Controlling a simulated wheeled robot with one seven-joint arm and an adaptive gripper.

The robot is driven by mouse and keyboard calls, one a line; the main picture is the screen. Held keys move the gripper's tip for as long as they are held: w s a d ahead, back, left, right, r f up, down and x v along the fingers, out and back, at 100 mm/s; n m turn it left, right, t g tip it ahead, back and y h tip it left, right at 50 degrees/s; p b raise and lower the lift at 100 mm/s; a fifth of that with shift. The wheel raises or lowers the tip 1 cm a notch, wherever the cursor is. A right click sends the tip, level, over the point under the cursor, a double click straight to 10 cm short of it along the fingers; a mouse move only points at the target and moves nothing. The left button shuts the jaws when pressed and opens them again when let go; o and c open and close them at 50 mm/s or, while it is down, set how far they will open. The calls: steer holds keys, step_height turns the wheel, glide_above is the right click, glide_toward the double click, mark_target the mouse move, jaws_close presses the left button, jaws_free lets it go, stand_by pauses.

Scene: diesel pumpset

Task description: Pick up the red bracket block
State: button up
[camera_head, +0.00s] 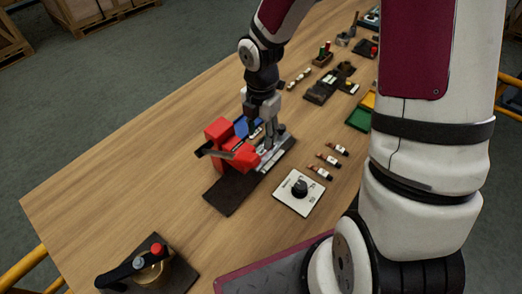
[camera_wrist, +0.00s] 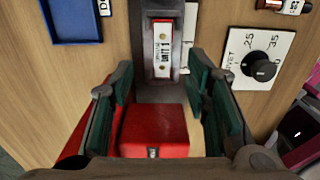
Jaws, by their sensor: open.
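A red block (camera_wrist: 155,125) with a flat top shows in the wrist view, low in the picture between the two green-padded fingers. My gripper (camera_wrist: 162,105) is open, with a finger on each side of the block; I cannot tell whether either touches it. In the head view my gripper (camera_head: 262,128) points down over the machine on the dark base plate (camera_head: 232,192). Red parts (camera_head: 218,130) of the machine show just left of the gripper; I cannot tell which is the bracket block. The arm and fingers hide part of the machine.
A white plate with a black dial (camera_head: 299,189) lies right of the machine, and a blue tray (camera_wrist: 75,20) lies left. Several small bottles (camera_head: 320,172) lie beyond the dial. A lever device (camera_head: 150,265) stands at the near left. The table's left part is bare.

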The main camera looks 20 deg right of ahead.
mark_target(262, 150)
steer(key=shift+s+d+f, duration=0.1)
steer(key=shift+f, duration=1.4)
steer(key=shift+s+d+f, duration=0.1)
steer(key=shift+f, duration=1.4)
steer(key=shift+c, duration=0.3)
steer(key=shift+a, duration=0.1)
jaws_close()
